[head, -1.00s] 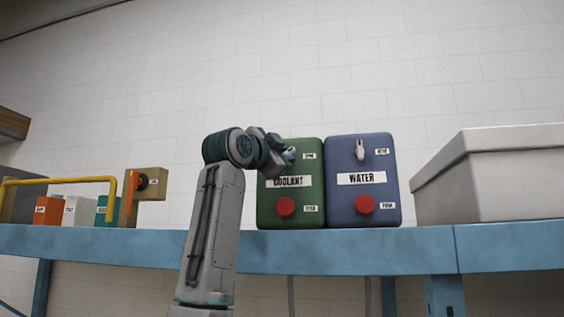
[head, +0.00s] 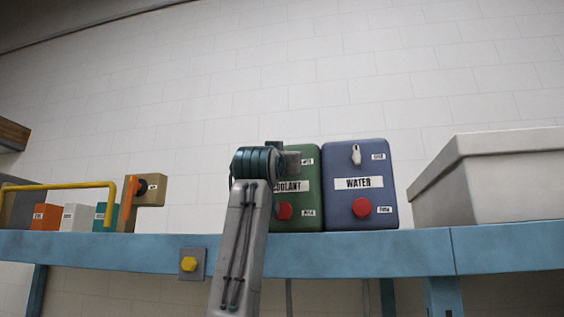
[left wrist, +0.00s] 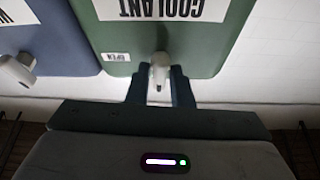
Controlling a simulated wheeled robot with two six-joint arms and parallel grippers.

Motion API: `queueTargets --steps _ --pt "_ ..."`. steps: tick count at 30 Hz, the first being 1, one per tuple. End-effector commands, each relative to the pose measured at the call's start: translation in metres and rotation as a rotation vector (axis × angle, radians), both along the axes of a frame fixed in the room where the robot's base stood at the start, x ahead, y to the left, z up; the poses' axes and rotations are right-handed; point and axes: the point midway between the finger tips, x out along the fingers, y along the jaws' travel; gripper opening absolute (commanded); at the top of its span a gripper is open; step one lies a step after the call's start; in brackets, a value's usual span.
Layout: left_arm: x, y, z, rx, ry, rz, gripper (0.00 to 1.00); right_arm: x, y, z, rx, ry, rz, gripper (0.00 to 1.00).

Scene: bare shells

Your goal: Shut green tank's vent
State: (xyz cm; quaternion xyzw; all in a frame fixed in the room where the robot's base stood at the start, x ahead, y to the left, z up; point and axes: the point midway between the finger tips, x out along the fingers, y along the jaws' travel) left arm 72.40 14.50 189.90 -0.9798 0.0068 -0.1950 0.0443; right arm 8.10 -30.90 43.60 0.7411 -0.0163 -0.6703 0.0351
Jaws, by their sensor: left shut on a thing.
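The green tank (head: 311,217), labelled COOLANT, stands on the blue shelf. It also shows upside down in the left wrist view (left wrist: 205,45). Its pale vent lever (left wrist: 160,70) sits between the fingers of my left gripper (left wrist: 160,85), which is shut on it. A small OPEN label (left wrist: 117,57) is beside the lever. In the head view my wrist hides the lever and the tank's left side. A red knob (head: 284,211) is low on the tank's front. My right gripper is not in view.
The blue WATER tank (head: 358,205) stands close on the right, with its own pale lever (head: 356,155) and red knob (head: 361,207). A large grey bin (head: 500,180) is farther right. A yellow rail (head: 60,186) and several small boxes are left. A yellow button (head: 189,264) is on the shelf edge.

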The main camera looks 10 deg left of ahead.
Motion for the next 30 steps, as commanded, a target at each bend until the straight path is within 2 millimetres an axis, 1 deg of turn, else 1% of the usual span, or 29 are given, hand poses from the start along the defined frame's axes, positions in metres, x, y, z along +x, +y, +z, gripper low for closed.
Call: queueTargets --steps 1,9,23,24,26,30 --pt "-0.0015 -0.0001 0.0025 -0.020 -0.005 0.001 0.00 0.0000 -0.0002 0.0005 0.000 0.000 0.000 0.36" --pt "-0.0016 -0.0007 0.0028 -0.093 -0.005 0.000 0.00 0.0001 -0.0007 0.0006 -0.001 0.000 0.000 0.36" --pt "-0.0015 -0.0004 0.0026 -0.105 -0.005 0.000 0.00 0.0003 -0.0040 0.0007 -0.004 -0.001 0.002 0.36" --pt "-0.0015 -0.0004 0.0025 -0.105 -0.005 0.000 0.24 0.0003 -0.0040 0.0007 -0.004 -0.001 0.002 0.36" --pt "-0.0014 -0.0004 0.0023 -0.105 -0.004 0.000 0.35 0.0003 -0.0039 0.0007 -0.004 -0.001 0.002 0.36" --pt "-0.0009 -0.0005 0.0015 -0.105 -0.003 0.000 0.35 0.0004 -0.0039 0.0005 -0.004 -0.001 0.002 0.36"
